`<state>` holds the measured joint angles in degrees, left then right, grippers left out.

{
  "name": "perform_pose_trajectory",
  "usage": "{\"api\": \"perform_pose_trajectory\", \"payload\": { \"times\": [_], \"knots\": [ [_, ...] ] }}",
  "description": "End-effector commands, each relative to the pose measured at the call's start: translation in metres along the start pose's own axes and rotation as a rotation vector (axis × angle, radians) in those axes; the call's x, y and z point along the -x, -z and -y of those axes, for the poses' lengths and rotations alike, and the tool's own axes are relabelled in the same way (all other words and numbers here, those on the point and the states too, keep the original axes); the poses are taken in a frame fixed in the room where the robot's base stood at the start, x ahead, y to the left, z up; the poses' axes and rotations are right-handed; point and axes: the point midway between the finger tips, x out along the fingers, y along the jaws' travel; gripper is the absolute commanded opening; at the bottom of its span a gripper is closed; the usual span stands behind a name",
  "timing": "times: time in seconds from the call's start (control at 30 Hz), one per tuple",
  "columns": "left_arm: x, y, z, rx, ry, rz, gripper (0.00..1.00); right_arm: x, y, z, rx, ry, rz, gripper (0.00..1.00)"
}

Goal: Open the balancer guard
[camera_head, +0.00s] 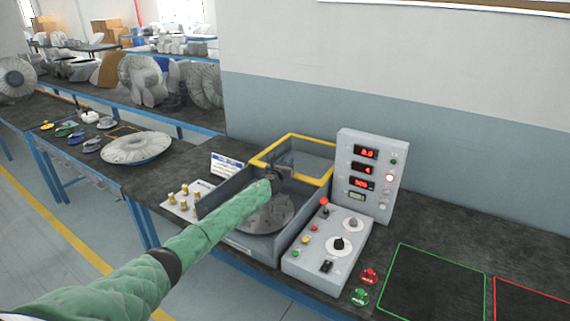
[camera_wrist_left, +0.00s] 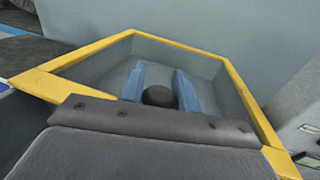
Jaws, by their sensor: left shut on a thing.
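The balancer guard (camera_head: 292,137) is a clear panel in a yellow frame at the back of the grey balancer box (camera_head: 236,190). It looks raised, and its exact tilt is hard to tell. The front of the box is uncovered, showing a grey round plate (camera_head: 265,213) inside. My left gripper (camera_head: 280,172) reaches over the box to the guard. In the left wrist view the yellow frame (camera_wrist_left: 85,58) surrounds two blue fingers (camera_wrist_left: 158,85) with a dark round knob (camera_wrist_left: 158,96) between them. The gripper is shut on this knob. My right gripper is not in view.
A display panel (camera_head: 371,172) and a control box (camera_head: 328,246) stand right of the balancer. Brass weights (camera_head: 185,193) sit on a plate to its left, near a fan disc (camera_head: 136,148). Green and red outlined areas of the bench at right are empty.

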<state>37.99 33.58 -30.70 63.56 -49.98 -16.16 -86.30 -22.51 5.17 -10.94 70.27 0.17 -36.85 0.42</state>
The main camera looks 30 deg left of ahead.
Motion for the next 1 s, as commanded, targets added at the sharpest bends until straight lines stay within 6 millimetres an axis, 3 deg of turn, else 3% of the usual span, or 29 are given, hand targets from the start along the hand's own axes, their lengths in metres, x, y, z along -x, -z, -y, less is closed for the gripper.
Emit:
{"api": "perform_pose_trajectory", "payload": {
  "times": [0.07,0.1,0.2,0.57,0.83,1.0],
  "knots": [
    [0.0,0.0,-0.001,0.0,0.0,0.0,0.0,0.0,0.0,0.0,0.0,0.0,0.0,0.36],
    [0.0,0.0,-0.001,0.0,0.0,0.0,0.33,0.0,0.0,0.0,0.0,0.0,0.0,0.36],
    [0.0,0.0,0.0,0.0,0.0,0.0,0.53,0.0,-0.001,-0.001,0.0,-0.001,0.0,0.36],
    [0.003,0.0,-0.001,-0.001,0.0,0.0,0.53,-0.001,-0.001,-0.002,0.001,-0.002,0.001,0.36],
    [0.034,0.002,-0.001,-0.001,0.001,0.0,0.53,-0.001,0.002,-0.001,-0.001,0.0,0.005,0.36],
    [0.058,0.003,-0.001,-0.002,0.002,0.0,0.53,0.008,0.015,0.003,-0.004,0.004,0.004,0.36]
  ]
}}
